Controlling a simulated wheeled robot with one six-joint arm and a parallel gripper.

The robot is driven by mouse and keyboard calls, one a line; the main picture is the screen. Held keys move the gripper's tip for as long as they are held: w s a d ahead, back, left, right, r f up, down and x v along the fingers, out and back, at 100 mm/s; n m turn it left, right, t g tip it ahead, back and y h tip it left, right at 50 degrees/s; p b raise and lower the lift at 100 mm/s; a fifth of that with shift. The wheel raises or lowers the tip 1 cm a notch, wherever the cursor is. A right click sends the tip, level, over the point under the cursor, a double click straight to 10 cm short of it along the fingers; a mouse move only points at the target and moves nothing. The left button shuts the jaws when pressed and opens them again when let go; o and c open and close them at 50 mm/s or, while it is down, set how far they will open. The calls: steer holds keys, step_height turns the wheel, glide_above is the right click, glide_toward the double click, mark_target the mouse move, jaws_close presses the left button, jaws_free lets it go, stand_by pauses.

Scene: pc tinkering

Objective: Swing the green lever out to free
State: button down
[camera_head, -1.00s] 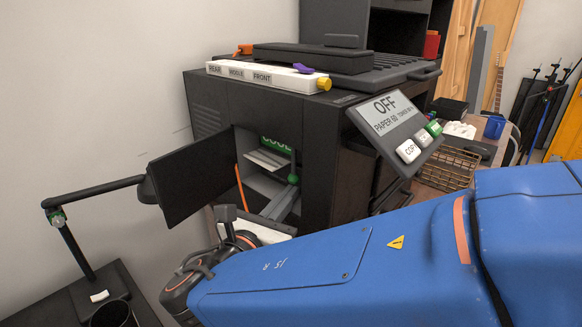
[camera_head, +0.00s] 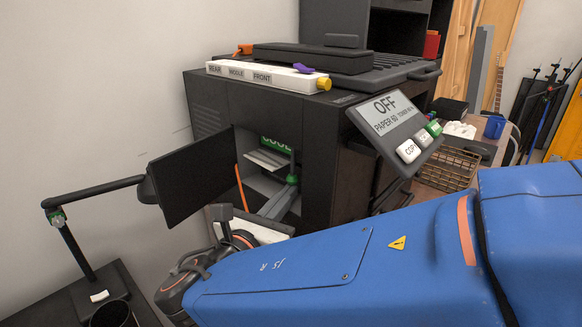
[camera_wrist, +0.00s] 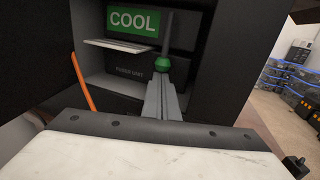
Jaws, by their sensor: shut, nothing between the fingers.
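The green lever (camera_head: 292,179) is inside the open bay of the dark printer (camera_head: 318,130). In the wrist view the green lever (camera_wrist: 163,63) shows as a green knob with a dark stem rising from it. My gripper (camera_head: 287,191) reaches into the bay, its grey fingers shut with nothing between them. In the wrist view my gripper (camera_wrist: 158,80) has its tips just below the green knob, at or very close to it; I cannot tell whether they touch. A green COOL sign (camera_wrist: 133,22) is above left of the lever.
The bay's dark door (camera_head: 187,180) stands open on the left. An orange strip (camera_wrist: 82,80) runs along the bay's left side. A pale shelf (camera_wrist: 117,44) juts out under the sign. The control panel (camera_head: 395,125) reading OFF projects on the right.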

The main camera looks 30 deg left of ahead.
steer(key=shift+s+a+r, duration=0.15)
steer(key=shift+s+a, duration=0.05)
steer(key=shift+s, duration=0.35)
steer(key=shift+s+r, duration=0.1)
steer(key=shift+s, duration=0.1)
steer(key=shift+s+a+r, duration=0.2)
steer(key=shift+s, duration=0.25)
steer(key=shift+s+r, duration=0.1)
steer(key=shift+s+a+r, duration=0.1)
steer(key=shift+s, duration=0.05)
steer(key=shift+s+r, duration=0.35)
steer(key=shift+s, duration=0.1)
steer(key=shift+s+a+r, duration=0.1)
steer(key=shift+s+a, duration=0.05)
steer(key=shift+s, duration=0.05)
